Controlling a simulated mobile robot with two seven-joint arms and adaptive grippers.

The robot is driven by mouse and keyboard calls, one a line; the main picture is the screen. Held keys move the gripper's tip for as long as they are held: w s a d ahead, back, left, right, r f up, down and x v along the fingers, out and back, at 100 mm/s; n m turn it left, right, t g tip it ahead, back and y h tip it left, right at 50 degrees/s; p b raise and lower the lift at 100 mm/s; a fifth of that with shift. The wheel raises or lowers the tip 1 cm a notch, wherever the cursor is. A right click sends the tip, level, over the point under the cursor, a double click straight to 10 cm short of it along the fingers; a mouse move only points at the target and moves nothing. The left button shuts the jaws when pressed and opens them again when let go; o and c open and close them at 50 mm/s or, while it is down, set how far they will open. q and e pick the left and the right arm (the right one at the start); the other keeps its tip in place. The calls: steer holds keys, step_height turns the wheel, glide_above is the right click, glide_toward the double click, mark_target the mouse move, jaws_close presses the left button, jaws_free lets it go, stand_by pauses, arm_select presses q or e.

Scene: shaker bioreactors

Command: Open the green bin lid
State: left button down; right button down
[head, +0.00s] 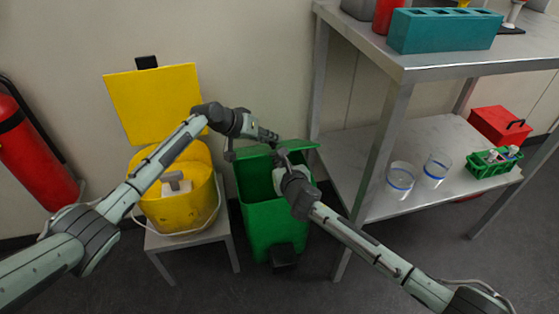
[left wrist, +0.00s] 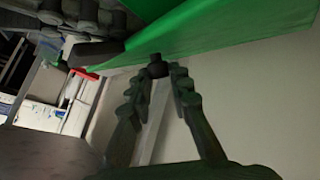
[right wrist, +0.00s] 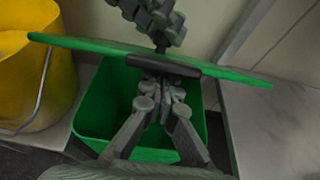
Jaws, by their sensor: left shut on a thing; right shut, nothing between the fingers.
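The green bin (head: 272,228) stands on the floor, and its lid (head: 301,146) is raised, with the bin's dark inside showing below it. In the right wrist view the lid (right wrist: 90,45) is seen nearly edge-on, with a dark handle (right wrist: 163,66) at its middle. My left gripper (head: 275,138) is shut at the lid's edge, on the dark handle as the left wrist view (left wrist: 157,72) suggests. My right gripper (right wrist: 163,88) is shut and empty, just under the handle over the bin opening; whether it touches the lid is unclear.
A yellow bucket (head: 182,208) with an upright yellow lid (head: 155,100) stands on a small stand left of the bin. A metal shelf table (head: 350,160) is close on the right. A red extinguisher (head: 30,150) is at far left. The wall is behind.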

steer(key=shift+w+r, duration=0.4)
steer(key=shift+r, duration=0.2)
arm_select(q)
steer(key=shift+f, duration=0.1)
arm_select(e)
steer(key=shift+a+r, duration=0.1)
steer(key=shift+w, duration=0.1)
arm_select(q)
steer(key=c, duration=1.4)
jaws_free()
steer(key=shift+s, duration=0.1)
steer(key=shift+o, duration=0.2)
